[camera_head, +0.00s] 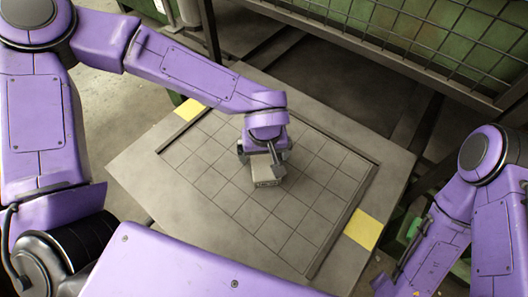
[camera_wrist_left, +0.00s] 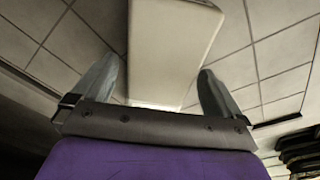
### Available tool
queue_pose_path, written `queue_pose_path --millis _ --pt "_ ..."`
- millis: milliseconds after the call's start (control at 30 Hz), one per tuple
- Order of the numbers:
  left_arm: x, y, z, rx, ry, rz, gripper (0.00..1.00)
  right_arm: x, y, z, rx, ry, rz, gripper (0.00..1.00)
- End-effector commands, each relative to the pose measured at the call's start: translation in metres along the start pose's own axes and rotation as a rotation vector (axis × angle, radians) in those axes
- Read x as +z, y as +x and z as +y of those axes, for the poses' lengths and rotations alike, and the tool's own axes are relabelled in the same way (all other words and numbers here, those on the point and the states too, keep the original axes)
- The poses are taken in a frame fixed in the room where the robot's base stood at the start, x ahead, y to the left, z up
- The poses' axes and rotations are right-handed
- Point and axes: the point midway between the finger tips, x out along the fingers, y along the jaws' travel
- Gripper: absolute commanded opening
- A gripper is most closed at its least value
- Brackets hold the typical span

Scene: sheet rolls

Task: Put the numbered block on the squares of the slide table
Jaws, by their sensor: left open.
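The slide table (camera_head: 178,207) is a grey slab with a recessed grid of squares and two yellow patches. The pale numbered block (camera_head: 267,174) sits on the squares near the middle of the grid, and its number is too small to read. My left gripper (camera_head: 262,158) is over the block, partly hiding it. In the left wrist view the block (camera_wrist_left: 165,45) lies between the two fingers of the left gripper (camera_wrist_left: 160,95), which are open with a gap on either side. My right arm (camera_head: 440,235) is at the right edge; its gripper is too unclear to judge.
A yellow patch (camera_head: 363,229) marks the table's right side and another (camera_head: 189,109) its upper left. A wire-mesh fence (camera_head: 440,35) with green panels stands behind the table. The grid squares around the block are empty.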

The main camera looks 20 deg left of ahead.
Motion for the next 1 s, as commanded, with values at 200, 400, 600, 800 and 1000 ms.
queue_pose_path --millis 200,400,600,800,1000 --pt "-0.002 -0.036 0.001 0.003 -0.001 0.003 1.00 -0.005 -0.013 0.001 0.000 0.000 0.000 0.43" --pt "-0.002 -0.089 0.001 0.004 0.000 0.003 1.00 -0.013 -0.031 0.003 0.000 0.000 0.000 0.43" --pt "-0.001 -0.119 0.001 0.002 0.000 0.001 1.00 -0.016 -0.039 0.004 0.000 0.000 0.000 0.43" --pt "0.000 -0.123 0.000 0.000 0.001 0.000 1.00 -0.016 -0.039 0.004 0.000 0.000 0.000 0.43" --pt "-0.001 -0.123 -0.001 -0.008 -0.005 0.004 1.00 -0.018 -0.043 0.004 0.000 0.000 0.000 0.43"
